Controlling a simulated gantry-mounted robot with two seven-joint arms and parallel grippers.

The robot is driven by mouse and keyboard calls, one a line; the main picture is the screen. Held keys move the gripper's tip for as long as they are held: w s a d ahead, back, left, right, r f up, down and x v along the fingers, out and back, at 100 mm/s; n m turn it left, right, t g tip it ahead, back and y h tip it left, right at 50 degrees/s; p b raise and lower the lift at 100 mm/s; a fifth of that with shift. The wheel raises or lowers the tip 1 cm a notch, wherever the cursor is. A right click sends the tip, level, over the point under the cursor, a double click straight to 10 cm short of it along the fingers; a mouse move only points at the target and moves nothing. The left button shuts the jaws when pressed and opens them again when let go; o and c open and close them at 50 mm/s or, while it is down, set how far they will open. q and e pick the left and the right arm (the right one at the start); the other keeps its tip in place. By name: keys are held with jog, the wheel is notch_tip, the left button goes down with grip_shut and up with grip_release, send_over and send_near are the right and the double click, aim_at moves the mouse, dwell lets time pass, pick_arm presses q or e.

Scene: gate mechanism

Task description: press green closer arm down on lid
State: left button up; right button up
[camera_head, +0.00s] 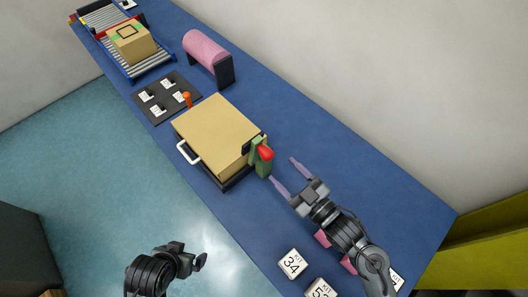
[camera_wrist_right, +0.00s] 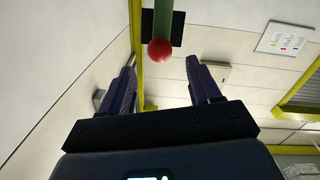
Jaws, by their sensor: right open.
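The tan lid (camera_head: 217,128) lies on the box at the table's middle, with a white handle (camera_head: 187,152) at its left front. The green closer arm (camera_head: 262,167) stands at the box's right side, with a red ball (camera_head: 265,153) on it. In the right wrist view the green arm (camera_wrist_right: 163,18) and red ball (camera_wrist_right: 159,50) show above the gap between my fingers. My right gripper (camera_head: 281,168) is open, just right of the closer arm, with nothing between its fingers (camera_wrist_right: 161,68). My left gripper (camera_head: 197,259) is off the table's front edge; its fingers are poorly visible.
Behind the box are a dark board (camera_head: 168,98) with white tags and an orange-red peg (camera_head: 187,98), a pink roll (camera_head: 205,47) on a dark stand, and a roller conveyor (camera_head: 152,67) carrying a taped carton (camera_head: 131,42).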

aim_at(259, 146)
jog(key=x, duration=0.9)
jog(key=shift+w+a+p, duration=0.15)
jog(key=shift+a+p, duration=0.1)
jog(key=shift+p, duration=0.15)
jog(key=shift+c, duration=0.4)
grip_shut()
